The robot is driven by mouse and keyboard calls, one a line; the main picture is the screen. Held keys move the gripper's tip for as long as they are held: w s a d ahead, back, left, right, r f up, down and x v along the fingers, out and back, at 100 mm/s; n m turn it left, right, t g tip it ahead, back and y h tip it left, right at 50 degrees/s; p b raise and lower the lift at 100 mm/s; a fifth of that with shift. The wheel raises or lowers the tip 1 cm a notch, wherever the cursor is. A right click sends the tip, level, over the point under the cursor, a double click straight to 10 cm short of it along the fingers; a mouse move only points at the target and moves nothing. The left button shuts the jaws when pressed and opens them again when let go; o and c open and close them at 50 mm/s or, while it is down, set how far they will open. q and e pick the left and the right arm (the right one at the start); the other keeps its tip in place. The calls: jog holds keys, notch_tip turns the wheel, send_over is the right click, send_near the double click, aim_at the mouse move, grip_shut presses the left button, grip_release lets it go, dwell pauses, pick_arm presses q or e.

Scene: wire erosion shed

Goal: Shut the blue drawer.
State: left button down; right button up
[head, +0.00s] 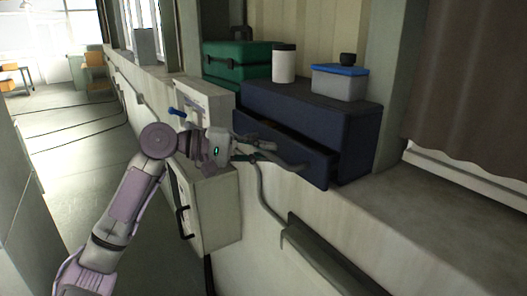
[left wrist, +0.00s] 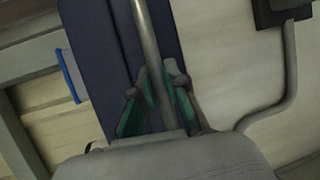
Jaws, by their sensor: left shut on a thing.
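The blue drawer (head: 318,170) sits in a dark blue cabinet (head: 358,135) on the ledge. It stands partly out, with a dark gap showing above its front. My left gripper (head: 262,151) is at the drawer's front, shut on the bar handle (head: 288,164). In the left wrist view the handle (left wrist: 147,35) runs up from between the green-padded fingers (left wrist: 160,90), with the dark blue front behind it. The inside of the drawer is mostly hidden. My right gripper is not in view.
On the cabinet stand a grey box with a blue lid (head: 340,84) and a white canister with a dark lid (head: 284,64). A green case (head: 236,62) is behind left. A wall box (head: 213,208) and conduit (head: 262,205) lie below. The ledge is bare at right.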

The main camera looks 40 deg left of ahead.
aim_at(280, 148)
pick_arm(q)
jog(key=p, duration=0.1)
jog(key=w, duration=0.1)
jog(key=w+d+p, duration=0.1)
jog(key=shift+w+r+p, duration=0.15)
jog(key=shift+r+p, duration=0.1)
jog(key=shift+p, duration=0.05)
jog(key=shift+w+f, duration=0.15)
jog(key=shift+w, duration=0.1)
jog(key=shift+s, duration=0.1)
jog(key=c, duration=1.5)
grip_release()
jog(key=o, duration=0.3)
jog(key=shift+w+d+f, duration=0.15)
jog(key=shift+w, duration=0.15)
